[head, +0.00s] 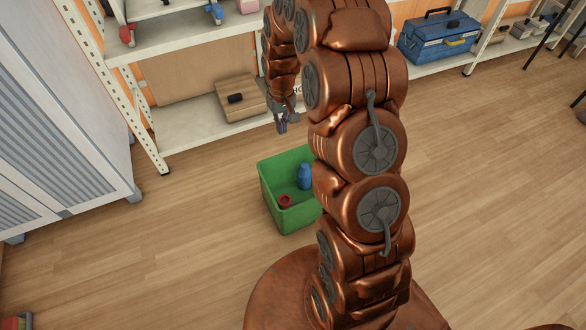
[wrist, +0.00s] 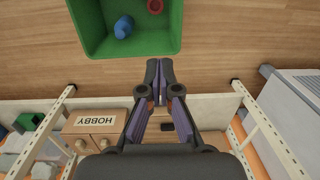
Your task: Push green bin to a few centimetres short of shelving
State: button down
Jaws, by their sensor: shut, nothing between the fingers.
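The green bin (head: 273,197) stands on the wooden floor, partly hidden behind my arm in the head view. It holds a blue object (head: 304,176) and a red ring-like object (head: 285,201). The shelving (head: 190,132) is white and stands behind the bin, with a strip of floor between them. My gripper (head: 282,130) is shut and empty, above the gap between the bin and the shelving. In the wrist view the fingertips (wrist: 159,62) show just beside the rim of the green bin (wrist: 172,47).
A grey cabinet (head: 60,110) stands at the left. A blue toolbox (head: 438,38) sits on the shelving at the upper right, and a cardboard box (head: 236,97) sits on its low shelf. A brush (head: 17,321) lies at the lower left.

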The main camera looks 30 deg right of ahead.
jog(key=w+d+f+b, duration=0.3)
jog(key=f+b, duration=0.1)
jog(key=f, duration=0.8)
jog(key=w+d+f+b, duration=0.3)
jog(key=f+b, duration=0.2)
jog(key=f, duration=0.6)
jog(key=w+d+f+b, duration=0.3)
jog(key=f+b, duration=0.1)
jog(key=f, duration=0.8)
jog(key=shift+w+f+m, duration=0.25)
jog(key=shift+f+m, duration=0.1)
jog(key=shift+m, duration=0.05)
